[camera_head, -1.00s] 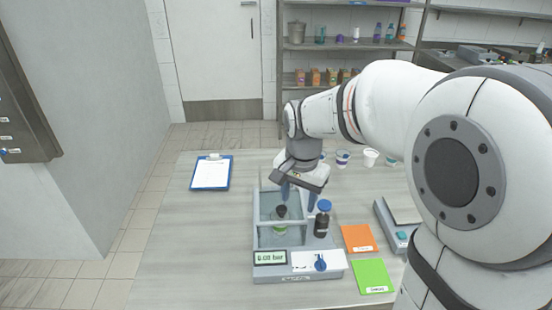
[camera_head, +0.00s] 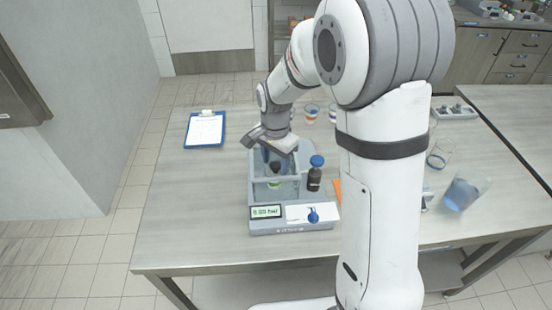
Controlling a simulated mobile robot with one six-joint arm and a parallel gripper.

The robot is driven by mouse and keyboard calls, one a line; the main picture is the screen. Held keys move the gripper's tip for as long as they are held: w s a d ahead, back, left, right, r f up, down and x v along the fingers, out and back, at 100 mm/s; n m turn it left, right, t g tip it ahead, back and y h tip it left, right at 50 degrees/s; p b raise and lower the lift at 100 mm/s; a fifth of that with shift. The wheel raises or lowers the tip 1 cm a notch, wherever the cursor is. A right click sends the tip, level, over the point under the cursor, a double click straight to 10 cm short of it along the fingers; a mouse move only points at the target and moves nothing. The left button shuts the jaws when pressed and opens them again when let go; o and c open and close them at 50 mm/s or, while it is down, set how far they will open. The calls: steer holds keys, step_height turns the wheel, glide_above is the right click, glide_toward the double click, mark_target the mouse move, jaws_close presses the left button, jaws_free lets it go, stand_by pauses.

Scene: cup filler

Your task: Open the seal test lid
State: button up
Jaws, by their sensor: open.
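The seal tester (camera_head: 290,225) is a grey box with a small display (camera_head: 266,212) and a blue knob (camera_head: 313,215) on its front. Its clear-walled chamber (camera_head: 252,187) holds a small dark-capped bottle (camera_head: 275,172). I cannot tell clearly how the lid stands. My gripper (camera_head: 272,158) is open, over the rear of the chamber, with its fingers pointing down. Whether the fingers touch the lid cannot be seen.
A blue clipboard (camera_head: 205,129) lies at the table's back left. Several cups stand behind my arm, one of them (camera_head: 311,112) near the back. A tilted beaker with blue liquid (camera_head: 463,194) is at the right. The table (camera_head: 180,220) is clear left of the tester.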

steer(key=shift+c, duration=0.2)
jaws_close()
stand_by(0.4)
